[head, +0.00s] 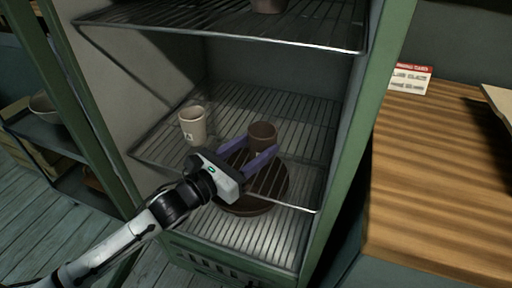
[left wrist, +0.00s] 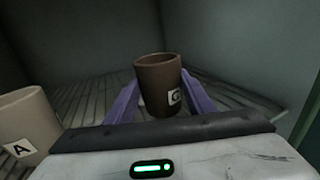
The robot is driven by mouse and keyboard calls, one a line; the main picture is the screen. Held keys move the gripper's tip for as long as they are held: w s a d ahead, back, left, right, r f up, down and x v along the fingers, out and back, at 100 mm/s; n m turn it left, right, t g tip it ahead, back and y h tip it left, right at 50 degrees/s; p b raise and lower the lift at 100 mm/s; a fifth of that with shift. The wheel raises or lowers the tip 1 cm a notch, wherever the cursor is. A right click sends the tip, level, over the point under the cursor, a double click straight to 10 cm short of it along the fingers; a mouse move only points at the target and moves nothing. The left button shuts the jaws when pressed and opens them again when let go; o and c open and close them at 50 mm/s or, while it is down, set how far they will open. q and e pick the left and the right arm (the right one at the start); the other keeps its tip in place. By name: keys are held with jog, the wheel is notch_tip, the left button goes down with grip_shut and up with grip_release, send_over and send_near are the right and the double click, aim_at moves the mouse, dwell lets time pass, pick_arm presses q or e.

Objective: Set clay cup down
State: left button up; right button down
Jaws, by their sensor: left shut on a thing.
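The brown clay cup (head: 262,134) is upright between the purple fingers of my left gripper (head: 262,152), which is shut on it. In the left wrist view the cup (left wrist: 160,84) shows a label with a letter, perhaps G, and the fingers of my left gripper (left wrist: 162,98) lie on either side of it. The cup is over the middle wire shelf (head: 300,150) of the green-framed cabinet. I cannot tell whether its base touches the shelf. My right gripper is not in view.
A beige cup (head: 193,127) labelled A stands on the same shelf to the left; it also shows in the left wrist view (left wrist: 30,117). A brown round dish (head: 272,203) lies on a lower level. An upper wire shelf (head: 230,28) is overhead. A wooden counter (head: 440,170) is at right.

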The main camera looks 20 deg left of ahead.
pick_arm(q)
jog(key=shift+f, duration=0.15)
jog(key=o, duration=1.2)
jog(key=shift+r, duration=0.2)
jog(key=p+v, duration=0.2)
jog(key=v, duration=1)
